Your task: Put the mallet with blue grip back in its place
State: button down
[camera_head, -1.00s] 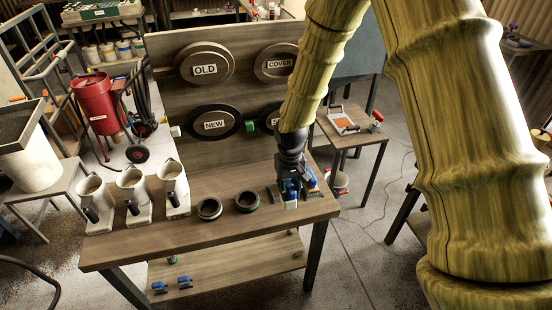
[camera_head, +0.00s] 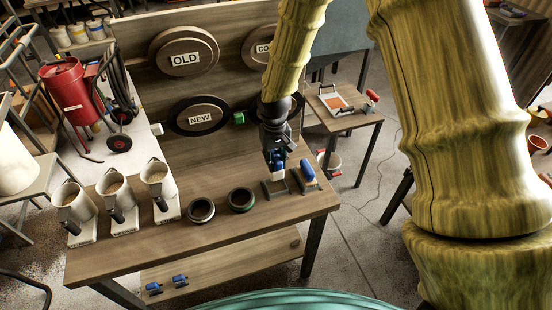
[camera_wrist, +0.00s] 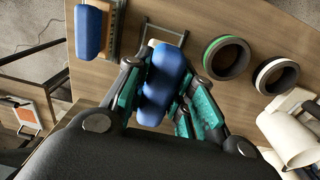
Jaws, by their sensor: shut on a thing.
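My gripper (camera_head: 277,160) is shut on a blue-gripped thing (camera_head: 279,157), which I take for the mallet, and holds it above the right end of the bench. The blue grip (camera_wrist: 165,75) sits between my teal finger pads in the wrist view. A small white part shows below it in the head view. The rest of its shape is hidden by my fingers. A low metal rack (camera_head: 275,189) stands on the bench beneath my gripper. Another blue-handled tool with a wooden body (camera_head: 310,177) lies right of the rack; it also shows in the wrist view (camera_wrist: 89,32).
Several white jugs stand at the bench's left end. A board with round labelled plates (camera_head: 184,58) rises behind. Two blue items (camera_head: 180,280) lie on the lower shelf.

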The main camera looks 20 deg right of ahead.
aim_at(276, 175)
jog(key=shift+s+d+f, duration=0.1)
jog(key=shift+s+f, duration=0.1)
jog(key=shift+f, duration=0.2)
jog(key=shift+f+b, duration=0.9)
jog(key=shift+f, duration=0.8)
jog(key=shift+f, duration=0.2)
jog(key=shift+f, duration=0.35)
jog(key=shift+f, duration=0.95)
dwell(0.7)
jog(key=c, duration=1.1)
grip_release()
jog(key=shift+c, duration=0.2)
notch_tip(276, 175, up, 12)
